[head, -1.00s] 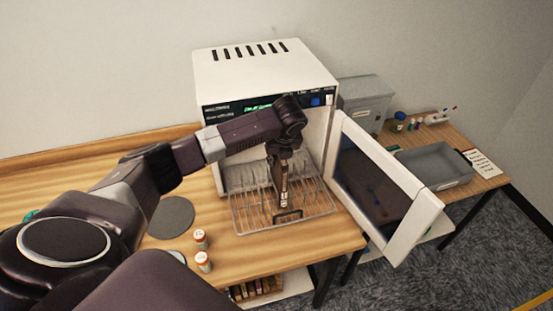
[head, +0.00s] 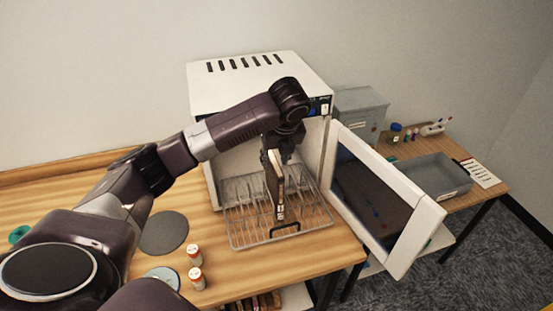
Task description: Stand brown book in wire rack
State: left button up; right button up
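The brown book (head: 277,192) is upright, narrow spine toward me, with pale labels low on it. Its lower end is among the wires of the wire rack (head: 237,236); I cannot tell whether it bears on the rack's floor. The rack is pulled out at the front of a white oven-like cabinet (head: 205,93). My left gripper (head: 279,155) comes down from above and is shut on the book's upper part; its fingertips are partly hidden. My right gripper is not in view.
The cabinet's door (head: 419,240) stands open to the right of the rack. Two small pill bottles (head: 195,266) and a dark round mat (head: 164,233) are on the wooden table at left. A grey tray (head: 436,178) sits on the right table.

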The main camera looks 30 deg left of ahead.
pick_arm(q)
jog(key=shift+b+v, duration=0.35)
jog(key=shift+v, duration=1.5)
jog(key=shift+f, duration=0.1)
